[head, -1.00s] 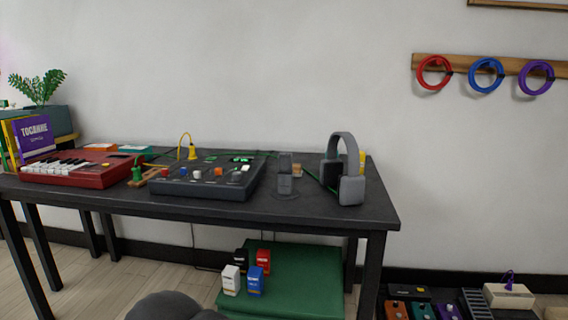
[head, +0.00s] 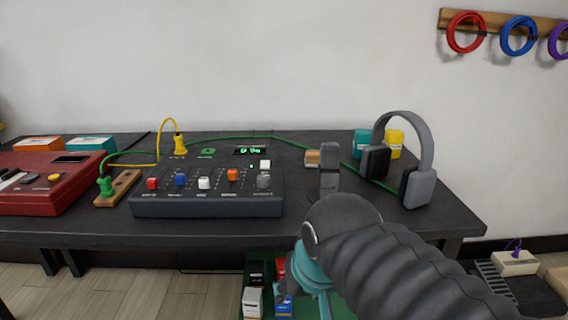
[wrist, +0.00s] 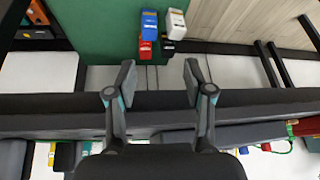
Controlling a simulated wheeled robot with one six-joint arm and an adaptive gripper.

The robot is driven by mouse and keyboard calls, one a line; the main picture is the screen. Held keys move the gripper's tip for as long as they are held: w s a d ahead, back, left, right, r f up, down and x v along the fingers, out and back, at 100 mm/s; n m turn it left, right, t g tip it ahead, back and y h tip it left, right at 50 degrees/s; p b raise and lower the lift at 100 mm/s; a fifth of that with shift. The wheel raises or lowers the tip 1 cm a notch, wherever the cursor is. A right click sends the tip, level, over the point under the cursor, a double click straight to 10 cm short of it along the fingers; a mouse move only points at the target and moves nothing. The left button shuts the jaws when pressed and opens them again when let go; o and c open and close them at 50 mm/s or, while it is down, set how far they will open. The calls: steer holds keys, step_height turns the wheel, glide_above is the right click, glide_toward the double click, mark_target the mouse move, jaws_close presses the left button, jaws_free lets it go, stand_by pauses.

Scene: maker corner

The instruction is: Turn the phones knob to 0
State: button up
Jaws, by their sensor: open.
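A dark grey mixer (head: 207,203) lies on the black table in the head view. Its front row has red, blue, white and orange caps, and a grey round knob (head: 264,181) at the right end, with a white square button (head: 265,164) above it. The labels are too small to read, so I cannot confirm which is phones. A small display (head: 250,150) shows green characters. My gripper (wrist: 158,82) is open and empty in the wrist view, its fingers wide apart in front of the table edge. In the head view my arm is in front of the table, right of the mixer.
Grey headphones (head: 421,187) stand right of a dark grey upright object (head: 329,183). Green and yellow cables run behind the mixer. A red keyboard (head: 50,190) and wooden block (head: 118,187) lie left. Small boxes sit on green below the table, also in the wrist view (wrist: 149,22).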

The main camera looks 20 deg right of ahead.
steer(key=w+r+m+g, duration=0.2)
steer(key=w+r+m, duration=0.85)
steer(key=r, duration=0.45)
steer(key=m+g, duration=0.3)
steer(key=m, duration=0.8)
glide_toward(263, 176)
step_height(263, 176, down, 9)
steer(key=b, duration=0.4)
jaws_close()
